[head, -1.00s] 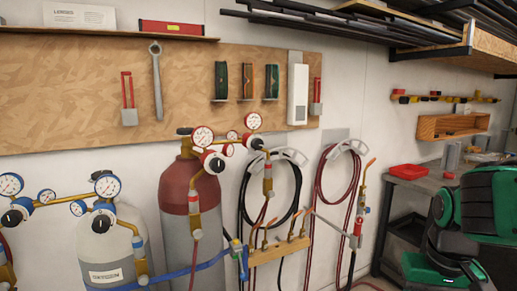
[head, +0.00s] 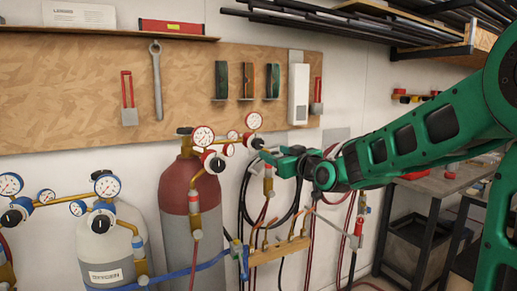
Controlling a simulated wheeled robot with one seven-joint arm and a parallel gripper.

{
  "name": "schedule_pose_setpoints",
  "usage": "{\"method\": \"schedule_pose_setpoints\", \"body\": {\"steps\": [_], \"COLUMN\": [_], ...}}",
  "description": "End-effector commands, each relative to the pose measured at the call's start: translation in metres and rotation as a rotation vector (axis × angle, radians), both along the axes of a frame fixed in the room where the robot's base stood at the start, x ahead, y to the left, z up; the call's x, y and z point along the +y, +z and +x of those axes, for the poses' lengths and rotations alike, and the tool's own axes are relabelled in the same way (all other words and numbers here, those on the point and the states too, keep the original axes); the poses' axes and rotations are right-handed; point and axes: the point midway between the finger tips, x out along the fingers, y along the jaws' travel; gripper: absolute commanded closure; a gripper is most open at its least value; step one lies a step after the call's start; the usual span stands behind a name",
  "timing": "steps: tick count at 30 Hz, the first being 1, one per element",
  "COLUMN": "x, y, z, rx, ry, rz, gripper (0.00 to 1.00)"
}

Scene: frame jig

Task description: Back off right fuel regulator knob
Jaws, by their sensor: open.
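The right fuel regulator has a red-rimmed gauge (head: 253,121) and a small black knob (head: 257,143) just below it, right of the red-topped cylinder. My gripper (head: 270,157) reaches in from the right, with its fingers pointing left. Its tips are close to the right and lower side of that knob. I cannot tell whether they touch it. The gripper is open, and no object shows between its fingers. The left fuel regulator has its own red-rimmed gauge (head: 202,137) and black knob (head: 217,164), both clear of the gripper.
The red and grey cylinder (head: 178,200) stands against the wall, left of my gripper. A coiled black hose (head: 245,200) and torches on a wooden holder (head: 280,250) hang below the gripper. The oxygen cylinder (head: 110,250) with blue-rimmed gauges stands at the left.

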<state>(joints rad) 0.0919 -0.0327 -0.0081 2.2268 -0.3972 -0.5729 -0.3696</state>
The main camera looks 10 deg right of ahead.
Motion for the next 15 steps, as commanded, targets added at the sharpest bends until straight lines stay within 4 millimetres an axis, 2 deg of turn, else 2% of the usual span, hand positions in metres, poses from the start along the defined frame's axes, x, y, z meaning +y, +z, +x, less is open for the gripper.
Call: {"method": "schedule_pose_setpoints", "body": {"steps": [8,15], "x": [0.009,0.019], "y": [0.005,0.005], "z": [0.022,0.063], "rx": [-0.025,-0.024], "ry": [0.008,0.006], "rz": [0.005,0.005], "gripper": [0.49,0.49]}}
